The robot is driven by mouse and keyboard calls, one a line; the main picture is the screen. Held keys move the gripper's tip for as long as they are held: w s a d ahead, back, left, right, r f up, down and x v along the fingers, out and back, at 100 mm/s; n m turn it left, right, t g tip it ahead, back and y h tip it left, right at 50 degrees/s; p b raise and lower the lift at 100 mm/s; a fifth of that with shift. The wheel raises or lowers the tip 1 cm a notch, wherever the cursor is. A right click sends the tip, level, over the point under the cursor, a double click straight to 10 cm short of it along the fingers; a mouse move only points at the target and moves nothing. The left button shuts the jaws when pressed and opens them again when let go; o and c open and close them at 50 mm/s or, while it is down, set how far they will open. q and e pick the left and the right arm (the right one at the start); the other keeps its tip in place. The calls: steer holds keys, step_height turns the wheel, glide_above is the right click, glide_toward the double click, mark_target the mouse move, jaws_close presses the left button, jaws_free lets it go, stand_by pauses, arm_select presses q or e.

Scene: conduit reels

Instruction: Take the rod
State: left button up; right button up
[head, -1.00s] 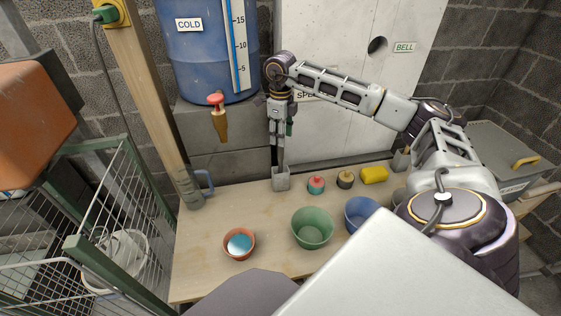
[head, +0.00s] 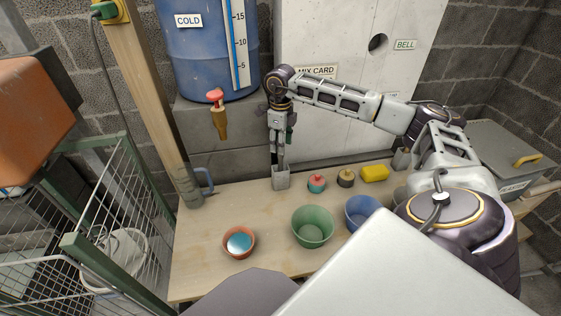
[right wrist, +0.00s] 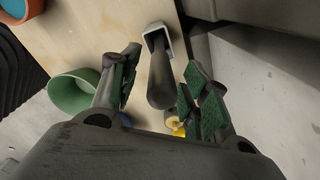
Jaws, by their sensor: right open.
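The dark rod (right wrist: 162,85) stands in a small grey square holder (head: 281,179) at the back of the wooden bench. In the head view my right gripper (head: 279,158) points down over the holder and largely hides the rod. In the right wrist view my right gripper (right wrist: 161,88) is open, with green-padded fingers on either side of the rod. The rod lies between them with gaps visible on both sides. The holder also shows in the wrist view (right wrist: 154,37). My left gripper is not in view.
The bench (head: 215,275) carries a green bowl (head: 313,228), a blue bowl (head: 361,213), an orange bowl (head: 239,242), a red-topped jar (head: 316,183), a dark jar (head: 346,178) and a yellow sponge (head: 374,173). A white board (head: 345,30) stands close behind the holder.

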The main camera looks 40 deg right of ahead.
mark_target(281, 163)
steer(key=shift+f, duration=1.6)
jaws_close()
